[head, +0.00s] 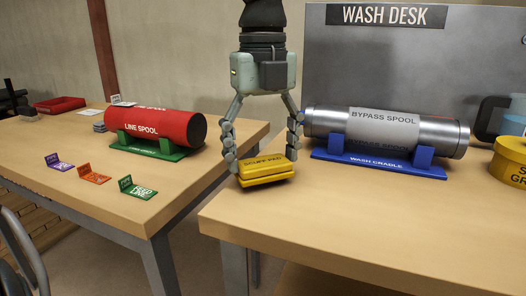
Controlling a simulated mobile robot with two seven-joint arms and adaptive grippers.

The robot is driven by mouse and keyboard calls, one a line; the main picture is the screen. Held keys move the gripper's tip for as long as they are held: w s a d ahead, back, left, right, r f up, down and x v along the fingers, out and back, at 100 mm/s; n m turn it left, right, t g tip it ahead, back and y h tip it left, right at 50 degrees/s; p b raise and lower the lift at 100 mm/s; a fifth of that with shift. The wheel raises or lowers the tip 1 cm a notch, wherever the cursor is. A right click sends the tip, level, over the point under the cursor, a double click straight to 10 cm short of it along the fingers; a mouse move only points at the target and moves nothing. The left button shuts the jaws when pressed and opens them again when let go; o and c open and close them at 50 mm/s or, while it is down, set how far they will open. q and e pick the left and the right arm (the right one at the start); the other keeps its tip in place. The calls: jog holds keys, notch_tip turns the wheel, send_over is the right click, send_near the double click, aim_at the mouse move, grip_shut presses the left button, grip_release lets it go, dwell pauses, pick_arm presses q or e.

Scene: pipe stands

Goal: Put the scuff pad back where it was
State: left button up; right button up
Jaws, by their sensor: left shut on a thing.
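The scuff pad (267,171) is a yellow block with dark lettering. My left gripper (265,160) points down and is shut on it, with a finger at each side. The pad appears at the left end of the wash desk (330,208), near its edge. I cannot tell whether it touches the top. My right gripper is not in view.
The silver bypass spool (450,136) lies on the blue wash cradle (378,165), right of the pad. A yellow tub (510,160) stands farther right. The left table (110,212) holds the red line spool (155,124) and small signs (138,188). A gap separates the tables.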

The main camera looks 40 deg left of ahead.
aim_at(263, 161)
pick_arm(q)
jog(key=shift+f+b, duration=0.6)
jog(key=shift+f, duration=0.1)
dwell(0.4)
jog(key=o, duration=1.1)
jog(key=shift+o, duration=0.2)
jog(key=o, duration=0.4)
jog(key=shift+r, duration=0.15)
jog(key=shift+r, duration=3.65)
